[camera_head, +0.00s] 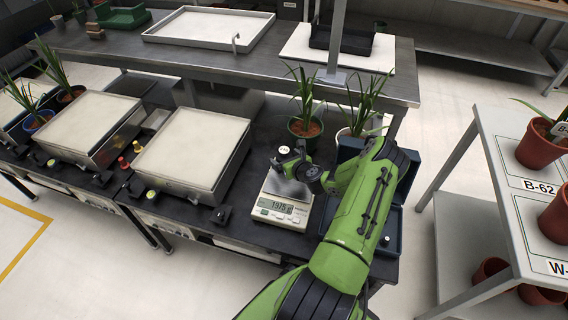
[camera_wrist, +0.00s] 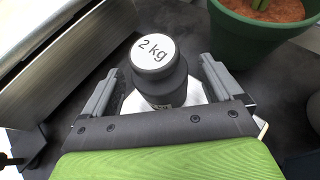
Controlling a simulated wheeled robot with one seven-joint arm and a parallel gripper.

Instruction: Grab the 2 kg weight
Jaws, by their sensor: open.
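The 2 kg weight (camera_wrist: 155,72) is a dark cylinder with a white round top labelled "2 kg". It stands upright on the scale (camera_head: 284,207), which reads about 1975. In the head view the white top of the weight (camera_head: 284,150) shows just beyond my gripper (camera_head: 289,163). In the wrist view my gripper (camera_wrist: 158,88) is open, with one finger on each side of the weight and a visible gap on both sides. The lower part of the weight is partly hidden by the gripper body.
A potted plant in a green pot (camera_head: 305,128) stands close behind the weight, with a white pot (camera_head: 352,140) to its right. A large metal tray platform (camera_head: 192,150) is at left. A blue box (camera_head: 392,225) lies beside my arm. A shelf with pots (camera_head: 510,175) stands at right.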

